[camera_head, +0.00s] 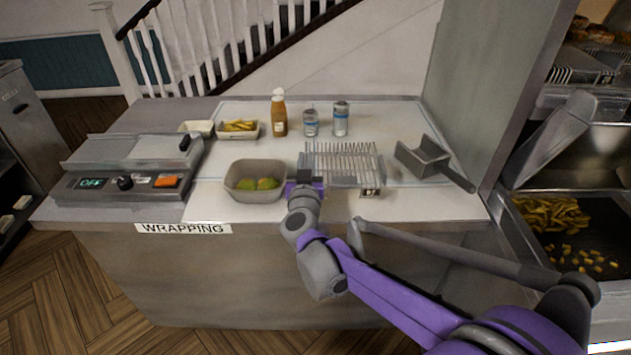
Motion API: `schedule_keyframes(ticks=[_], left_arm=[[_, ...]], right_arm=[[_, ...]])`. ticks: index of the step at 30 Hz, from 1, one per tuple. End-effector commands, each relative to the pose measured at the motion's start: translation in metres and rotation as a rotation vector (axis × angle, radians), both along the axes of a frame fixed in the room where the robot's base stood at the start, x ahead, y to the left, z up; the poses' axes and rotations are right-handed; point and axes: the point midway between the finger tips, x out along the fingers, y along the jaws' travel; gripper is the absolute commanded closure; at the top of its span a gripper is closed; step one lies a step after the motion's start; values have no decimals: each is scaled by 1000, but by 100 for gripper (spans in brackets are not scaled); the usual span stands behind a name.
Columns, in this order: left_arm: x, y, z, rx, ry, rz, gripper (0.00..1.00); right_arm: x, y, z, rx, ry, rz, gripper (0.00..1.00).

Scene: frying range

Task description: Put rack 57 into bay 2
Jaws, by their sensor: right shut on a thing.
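A wire rack (345,158) with several upright wires sits over the white surface of the wrapping counter, right of the centre. A small tag (370,192) hangs at its front; its number is too small to read. My right gripper (306,180) is at the rack's front left corner, shut on the rack; the fingertips are partly hidden. I cannot tell whether the rack touches the counter. No marking for bay 2 is readable. My left gripper is not in view.
A beige bowl (255,168) with green items stands just left of my right gripper. A metal scoop (435,162) lies to the right. Bottles (279,115) and food trays (238,136) stand behind. A wrapping machine (130,165) is left; a fryer station with fries (552,215) is right.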

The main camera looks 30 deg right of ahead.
Motion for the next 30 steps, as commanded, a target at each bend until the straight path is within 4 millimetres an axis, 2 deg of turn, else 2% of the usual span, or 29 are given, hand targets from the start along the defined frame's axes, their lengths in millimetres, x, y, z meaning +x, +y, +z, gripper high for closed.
schedule_keyframes(ticks=[12,25,26,30], left_arm=[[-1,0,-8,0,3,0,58],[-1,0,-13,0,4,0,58],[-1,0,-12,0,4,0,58],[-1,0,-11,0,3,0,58]], right_arm=[[0,0,-50,-2,0,0,100],[0,0,-57,-2,1,0,100],[0,0,-56,0,0,0,82],[0,0,-56,0,0,0,58]])
